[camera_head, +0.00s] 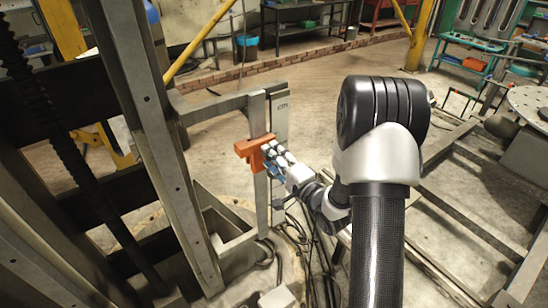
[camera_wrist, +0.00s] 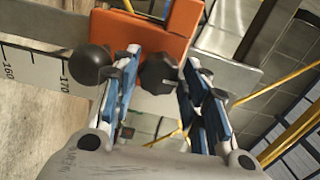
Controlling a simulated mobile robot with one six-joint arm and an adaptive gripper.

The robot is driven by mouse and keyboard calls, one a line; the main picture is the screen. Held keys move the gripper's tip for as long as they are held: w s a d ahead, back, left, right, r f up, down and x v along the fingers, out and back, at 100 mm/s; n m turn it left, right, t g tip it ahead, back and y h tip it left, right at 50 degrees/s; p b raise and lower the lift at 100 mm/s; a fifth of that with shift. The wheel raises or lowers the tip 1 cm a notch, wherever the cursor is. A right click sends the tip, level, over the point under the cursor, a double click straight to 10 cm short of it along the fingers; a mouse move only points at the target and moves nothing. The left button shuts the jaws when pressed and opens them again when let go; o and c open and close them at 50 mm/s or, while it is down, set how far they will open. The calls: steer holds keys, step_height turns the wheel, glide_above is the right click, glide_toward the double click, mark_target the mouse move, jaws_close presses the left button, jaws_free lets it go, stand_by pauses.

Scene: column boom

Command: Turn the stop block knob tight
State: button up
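The orange stop block (camera_head: 256,150) is clamped on an upright metal rail and also fills the top of the wrist view (camera_wrist: 142,35). A dark lobed knob (camera_wrist: 160,74) sticks out from its face. My gripper (camera_head: 274,156) is at the block's right side. In the wrist view, my gripper's two blue-padded fingers (camera_wrist: 161,68) stand on either side of the knob, close to it. I cannot tell whether they press on it. The knob is hidden behind the fingers in the head view.
A black ball (camera_wrist: 88,64) sits just left of the left finger. A scale strip (camera_wrist: 35,68) with numbers lies beyond it. A metal frame post (camera_head: 150,120) rises left of the block. Cables (camera_head: 310,250) lie below my arm. Open floor (camera_head: 310,95) lies behind the rail.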

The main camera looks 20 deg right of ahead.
steer(key=shift+o, duration=1.3)
steer(key=s+d, duration=0.1)
steer(key=s, duration=0.7)
steer(key=shift+d, duration=0.25)
steer(key=shift+w, duration=0.1)
